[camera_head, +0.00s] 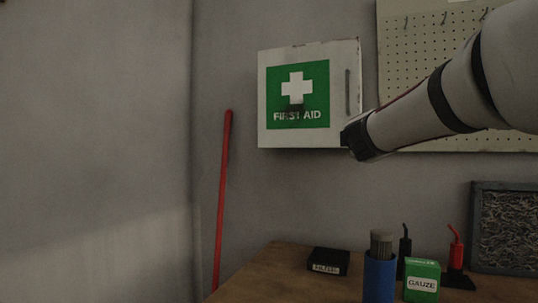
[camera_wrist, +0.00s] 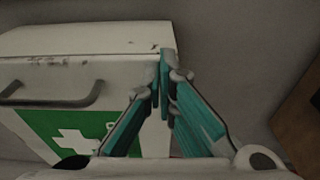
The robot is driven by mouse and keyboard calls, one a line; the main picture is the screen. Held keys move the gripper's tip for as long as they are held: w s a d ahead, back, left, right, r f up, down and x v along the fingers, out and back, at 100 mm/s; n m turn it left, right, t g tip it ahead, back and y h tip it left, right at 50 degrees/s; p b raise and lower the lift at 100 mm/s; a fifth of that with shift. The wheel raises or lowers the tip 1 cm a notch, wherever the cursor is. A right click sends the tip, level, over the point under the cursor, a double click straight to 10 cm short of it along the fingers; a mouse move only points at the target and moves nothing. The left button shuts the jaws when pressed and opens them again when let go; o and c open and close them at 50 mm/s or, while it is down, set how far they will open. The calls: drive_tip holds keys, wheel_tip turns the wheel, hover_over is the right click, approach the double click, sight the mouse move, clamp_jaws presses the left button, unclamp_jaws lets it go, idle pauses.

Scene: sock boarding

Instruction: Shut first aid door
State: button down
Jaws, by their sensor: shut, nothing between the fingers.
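The white first aid cabinet shows in the head view with its door (camera_head: 340,118), which bears a green sign with a white cross and a dark handle at its right side. In the wrist view the door (camera_wrist: 125,72) lies behind and left of the fingers, with the cabinet top (camera_wrist: 80,38) above it. The door looks flush or nearly flush with the box; a small gap cannot be ruled out. My gripper (camera_wrist: 165,68) is shut and empty, its teal fingertips at the door's right edge; contact is unclear. In the head view its fingertips are hard to make out.
A wooden bench below holds a black box (camera_head: 328,261), a blue cylinder (camera_head: 379,278), a green gauze box (camera_head: 421,280) and a red-handled tool (camera_head: 455,250). A red pole (camera_head: 222,200) leans at the wall. A pegboard (camera_head: 420,40) hangs right, partly behind my arm.

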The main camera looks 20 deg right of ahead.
drive_tip(key=shift+w+d+n+t+y+b, duration=0.3)
drive_tip(key=shift+w+d+y+b, duration=0.1)
drive_tip(key=shift+d+b, duration=0.1)
drive_tip(key=shift+r, duration=0.1)
drive_tip(key=shift+a, duration=0.15)
